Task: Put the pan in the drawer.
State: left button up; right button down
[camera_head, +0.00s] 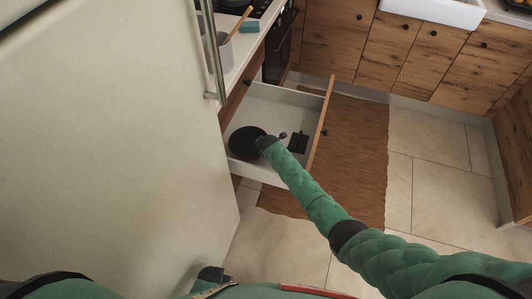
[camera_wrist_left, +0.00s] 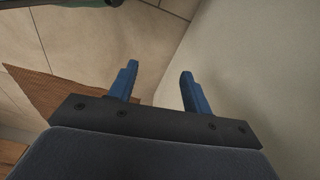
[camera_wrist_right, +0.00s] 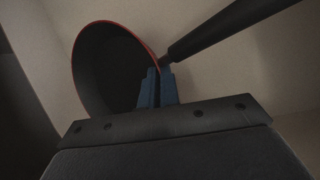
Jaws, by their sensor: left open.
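The black pan (camera_head: 246,142) is within the open drawer (camera_head: 270,112), toward its left side. In the right wrist view the pan (camera_wrist_right: 105,70) shows a dark inside, a red rim and a dark handle (camera_wrist_right: 225,30) running to the upper right. My right gripper (camera_wrist_right: 158,80) has its blue fingers closed on the rim beside the handle. In the head view my right gripper (camera_head: 265,143) is at the pan's right edge. I cannot tell whether the pan rests on the drawer floor. My left gripper (camera_wrist_left: 160,85) is open and empty, low beside the pale panel.
A dark object (camera_head: 298,142) shows in the drawer right of my gripper; it is unclear what it is. A tall pale panel with a metal handle (camera_head: 214,50) fills the left. A brown rug (camera_head: 350,150) lies right of the drawer. Wooden cabinets (camera_head: 400,45) stand behind.

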jog(key=shift+s+f, duration=0.1)
jog(key=shift+f, duration=1.85)
pick_arm(q)
jog(key=shift+s+a+f, duration=0.15)
jog(key=shift+f, duration=0.35)
jog(key=shift+s+a+f, duration=0.15)
jog(key=shift+f, duration=0.3)
pick_arm(e)
jog(key=c, duration=1.6)
grip_release()
jog(key=shift+f, duration=0.1)
pick_arm(q)
jog(key=shift+w+r, duration=0.1)
pick_arm(e)
jog(key=shift+s, duration=0.1)
